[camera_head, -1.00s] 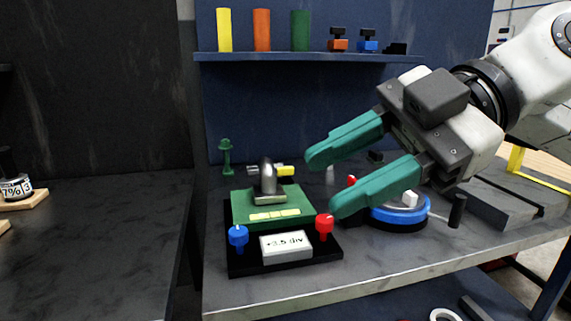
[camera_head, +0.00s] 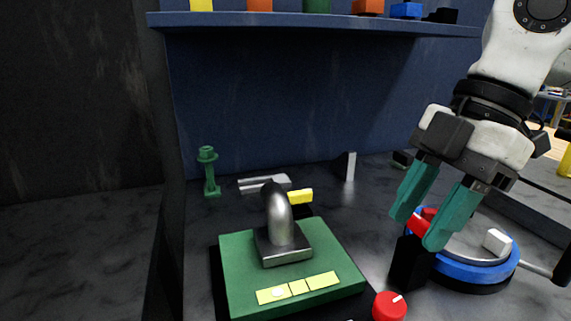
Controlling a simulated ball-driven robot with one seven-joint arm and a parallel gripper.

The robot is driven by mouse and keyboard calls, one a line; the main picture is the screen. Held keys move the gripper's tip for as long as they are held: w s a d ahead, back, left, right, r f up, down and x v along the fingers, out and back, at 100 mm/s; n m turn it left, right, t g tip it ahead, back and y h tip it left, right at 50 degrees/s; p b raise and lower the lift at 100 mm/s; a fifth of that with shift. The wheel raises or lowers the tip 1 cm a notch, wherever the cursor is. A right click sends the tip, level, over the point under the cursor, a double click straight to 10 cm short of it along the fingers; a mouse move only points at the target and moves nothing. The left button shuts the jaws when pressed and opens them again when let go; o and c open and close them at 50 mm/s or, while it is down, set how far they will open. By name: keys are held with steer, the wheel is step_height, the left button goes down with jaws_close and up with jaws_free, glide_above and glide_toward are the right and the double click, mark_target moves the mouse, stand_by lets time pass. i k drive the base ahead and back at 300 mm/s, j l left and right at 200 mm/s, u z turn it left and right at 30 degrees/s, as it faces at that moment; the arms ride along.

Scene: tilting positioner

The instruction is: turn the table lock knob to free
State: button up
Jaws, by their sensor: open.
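My gripper (camera_head: 419,228) points down at the right, its two green fingers apart. A red part (camera_head: 416,223) shows between the fingertips, above a black block (camera_head: 409,263) beside the blue round table (camera_head: 480,271). It looks like the lock knob, but the fingers hide much of it. I cannot tell whether the fingers touch it, nor read its setting. Another red knob (camera_head: 389,307) with a white mark sits lower, near the front right corner of the green plate (camera_head: 240,275).
A curved grey metal piece (camera_head: 279,220) stands on the green plate. A green post (camera_head: 209,172) and a grey upright plate (camera_head: 350,166) stand behind. A black-ended handle (camera_head: 562,268) sticks out at the right. A blue shelf (camera_head: 320,21) runs above. Bare bench lies at the left.

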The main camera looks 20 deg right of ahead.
mark_target(298, 198)
steer(key=i, duration=0.85)
